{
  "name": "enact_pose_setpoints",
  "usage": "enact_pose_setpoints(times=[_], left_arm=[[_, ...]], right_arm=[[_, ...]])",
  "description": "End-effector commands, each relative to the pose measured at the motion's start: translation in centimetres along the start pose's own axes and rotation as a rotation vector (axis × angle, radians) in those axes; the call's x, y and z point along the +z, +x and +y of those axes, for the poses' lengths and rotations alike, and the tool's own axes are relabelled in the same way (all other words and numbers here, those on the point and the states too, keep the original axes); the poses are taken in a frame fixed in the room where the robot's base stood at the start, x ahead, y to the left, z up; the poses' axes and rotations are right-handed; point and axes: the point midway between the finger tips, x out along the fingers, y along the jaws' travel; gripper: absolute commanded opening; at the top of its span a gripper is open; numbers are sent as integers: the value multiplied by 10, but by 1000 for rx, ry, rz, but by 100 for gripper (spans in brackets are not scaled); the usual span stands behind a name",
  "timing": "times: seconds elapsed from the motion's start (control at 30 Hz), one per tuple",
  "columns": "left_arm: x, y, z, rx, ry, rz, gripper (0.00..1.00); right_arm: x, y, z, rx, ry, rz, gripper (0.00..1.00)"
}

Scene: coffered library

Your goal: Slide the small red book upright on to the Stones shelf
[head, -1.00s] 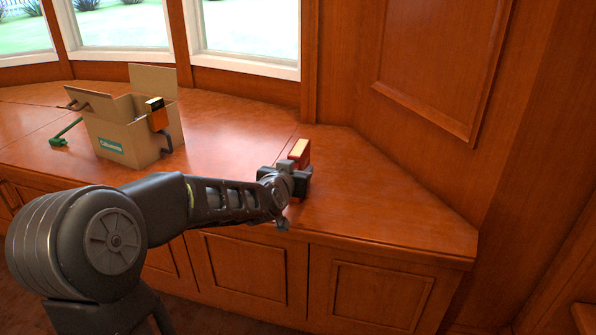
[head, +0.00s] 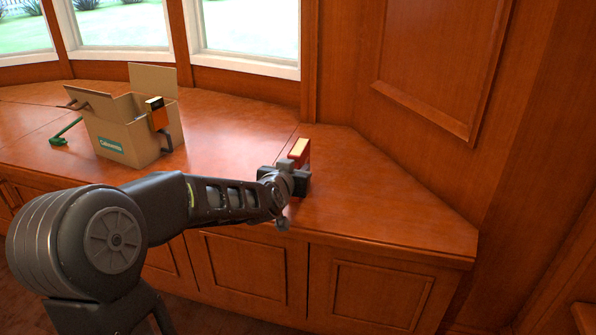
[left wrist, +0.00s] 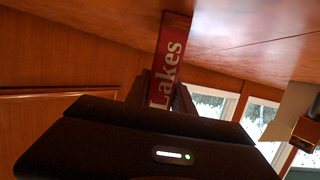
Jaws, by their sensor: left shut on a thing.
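A small red book (head: 300,149) with a pale top edge stands upright at the window-seat counter in the head view. In the left wrist view its red spine (left wrist: 171,58) reads "Lakes". My left gripper (head: 297,180) is shut on the book's lower part; its dark fingers (left wrist: 160,90) flank the spine in the wrist view. The gripper hides the book's lower part in the head view, so I cannot tell there whether it touches the counter. No Stones shelf shows in either view. My right gripper is not in view.
An open cardboard box (head: 128,132) with a green label stands on the wooden counter (head: 225,130) at left. A black and orange object (head: 156,113) sits at its right side, and a green item (head: 66,132) lies left of it. The counter right of the book is clear up to the panelled wall (head: 440,70).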

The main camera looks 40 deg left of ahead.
Motion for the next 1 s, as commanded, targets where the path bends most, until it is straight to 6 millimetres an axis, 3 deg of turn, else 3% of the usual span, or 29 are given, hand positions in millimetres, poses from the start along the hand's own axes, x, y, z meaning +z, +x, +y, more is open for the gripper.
enact_pose_setpoints(times=[1.0], left_arm=[[-7,-2,0,0,0,3,0]], right_arm=[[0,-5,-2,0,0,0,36]])
